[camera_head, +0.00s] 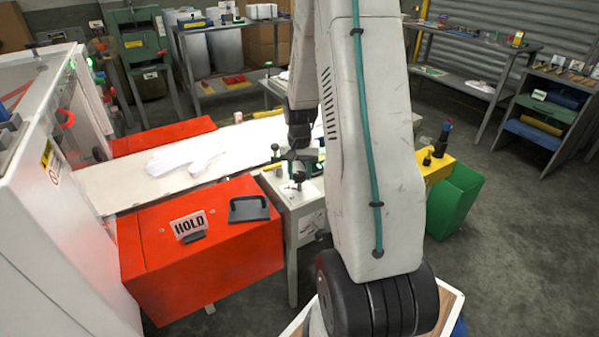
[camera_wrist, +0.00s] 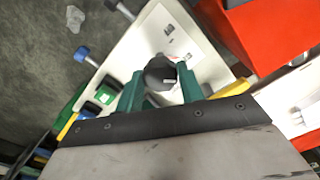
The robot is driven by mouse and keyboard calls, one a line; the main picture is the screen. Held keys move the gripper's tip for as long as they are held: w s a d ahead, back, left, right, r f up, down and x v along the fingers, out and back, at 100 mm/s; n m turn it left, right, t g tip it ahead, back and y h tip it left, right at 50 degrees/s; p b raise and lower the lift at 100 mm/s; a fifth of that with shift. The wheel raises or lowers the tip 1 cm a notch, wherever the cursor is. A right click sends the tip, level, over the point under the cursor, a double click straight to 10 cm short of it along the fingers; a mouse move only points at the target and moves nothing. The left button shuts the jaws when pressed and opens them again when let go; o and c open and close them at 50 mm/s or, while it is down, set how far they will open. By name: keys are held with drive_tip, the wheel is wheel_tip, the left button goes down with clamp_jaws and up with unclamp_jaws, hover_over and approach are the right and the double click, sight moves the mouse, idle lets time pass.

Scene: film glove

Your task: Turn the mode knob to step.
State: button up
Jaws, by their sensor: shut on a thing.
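A dark round knob (camera_wrist: 160,73) with a white pointer mark stands on a white panel (camera_wrist: 196,38) in the wrist view. My gripper (camera_wrist: 160,85) has green fingers, one on each side of the knob, and is shut on it. The pointer mark is on the lower right part of the knob in that view. Small printed marks lie on the panel near the knob, too small to read. In the head view my gripper (camera_head: 299,152) is over the white control stand (camera_head: 308,195), and the knob is too small to make out clearly.
A white conveyor with a glove (camera_head: 185,158) runs behind. A green bin (camera_head: 456,205) and a yellow box (camera_head: 437,167) stand to the right.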

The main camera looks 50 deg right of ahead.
sight(299, 174)
idle(0.3)
drive_tip(key=o, duration=1)
wheel_tip(299, 174, up, 8)
drive_tip(key=shift+f, duration=0.1)
drive_tip(key=s+a+r+n, duration=0.3)
drive_tip(key=s+a+r, duration=0.2)
drive_tip(key=a, duration=0.5)
drive_tip(key=s+a+r+n+t, duration=0.1)
drive_tip(key=s+a+r+n, duration=0.2)
drive_tip(key=s+a+r, duration=0.3)
drive_tip(key=s+a+r+n, duration=0.4)
drive_tip(key=s+a, duration=0.5)
drive_tip(key=a, duration=0.5)
drive_tip(key=shift+s+r, duration=0.25)
drive_tip(key=shift+r, duration=1)
